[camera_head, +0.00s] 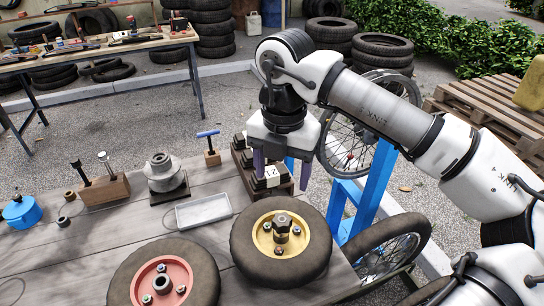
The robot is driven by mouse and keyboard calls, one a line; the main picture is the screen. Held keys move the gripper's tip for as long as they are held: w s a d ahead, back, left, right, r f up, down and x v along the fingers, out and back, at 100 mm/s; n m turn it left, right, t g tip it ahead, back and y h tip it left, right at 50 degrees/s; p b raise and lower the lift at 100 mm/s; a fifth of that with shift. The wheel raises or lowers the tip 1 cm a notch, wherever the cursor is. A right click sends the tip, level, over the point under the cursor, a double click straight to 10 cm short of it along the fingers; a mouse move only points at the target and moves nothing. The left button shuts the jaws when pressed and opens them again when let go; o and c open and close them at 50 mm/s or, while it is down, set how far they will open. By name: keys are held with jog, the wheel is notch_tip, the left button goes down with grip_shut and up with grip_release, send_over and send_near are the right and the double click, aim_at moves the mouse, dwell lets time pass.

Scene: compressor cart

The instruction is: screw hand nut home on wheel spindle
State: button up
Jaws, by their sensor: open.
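A black-tyred wheel with a yellow hub (264,245) lies flat at the front right of the wooden bench. A brass-coloured nut-like piece (281,236) stands at its hub centre, with a grey top that looks like the spindle end (283,220). I cannot tell how far the nut is down the spindle. My gripper (281,180) points down with its two purple fingers spread apart and nothing seen between them. In the picture it is just above and behind the wheel, in front of dark blocks marked with a number. Its height above the bench is unclear.
A red-hubbed wheel (195,285) lies at the front. A grey tray (203,211), a grey flanged part (164,174), a tool block (104,190) and a blue pot (22,212) stand left. A blue stand (372,195) with a spoked wheel is at right.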

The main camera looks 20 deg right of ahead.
aim_at(281, 221)
notch_tip(281, 221, down, 14)
jog(key=shift+d+r+p, duration=0.1)
jog(key=shift+p, duration=0.9)
jog(key=shift+c, duration=0.5)
jog(key=c, duration=1.1)
jog(key=shift+m+b, duration=0.6)
jog(key=shift+b, duration=0.05)
jog(key=shift+m+b, duration=0.3)
jog(key=shift+m, duration=0.3)
